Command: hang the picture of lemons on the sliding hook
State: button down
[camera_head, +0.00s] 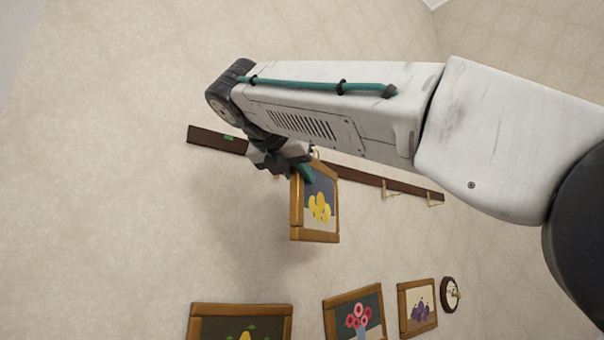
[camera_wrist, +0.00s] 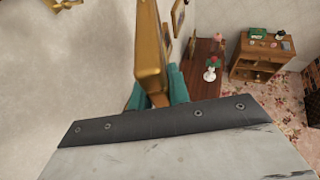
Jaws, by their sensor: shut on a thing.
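The picture of lemons (camera_head: 319,208), yellow fruit on a dark ground in a gold-brown wooden frame, hangs from my gripper (camera_head: 302,172) in the head view. My gripper is shut on its top edge. In the wrist view the frame (camera_wrist: 149,60) is edge-on between the teal fingers (camera_wrist: 156,94). A dark wooden rail (camera_head: 372,178) runs along the wall behind the arm. Brass hooks (camera_head: 388,189) hang from its right part, and a bit of brass shows just above the picture. Which hook slides, and whether the picture touches one, I cannot tell.
Framed pictures of pears (camera_head: 240,322), pink flowers (camera_head: 355,316) and purple fruit (camera_head: 417,308) are on the wall below, with a round wall piece (camera_head: 449,294). In the wrist view a wooden cabinet (camera_wrist: 262,62) and a table with a flower vase (camera_wrist: 210,74) stand right.

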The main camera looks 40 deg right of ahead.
jog(key=w+f, duration=0.1)
jog(key=w, duration=1)
jog(key=shift+w+f, duration=0.25)
jog(key=shift+f, duration=0.1)
dwell(0.7)
dwell(0.8)
jog(key=c, duration=1.3)
grip_release()
jog(key=shift+o, duration=0.2)
jog(key=v, duration=0.8)
jog(key=shift+w, duration=0.15)
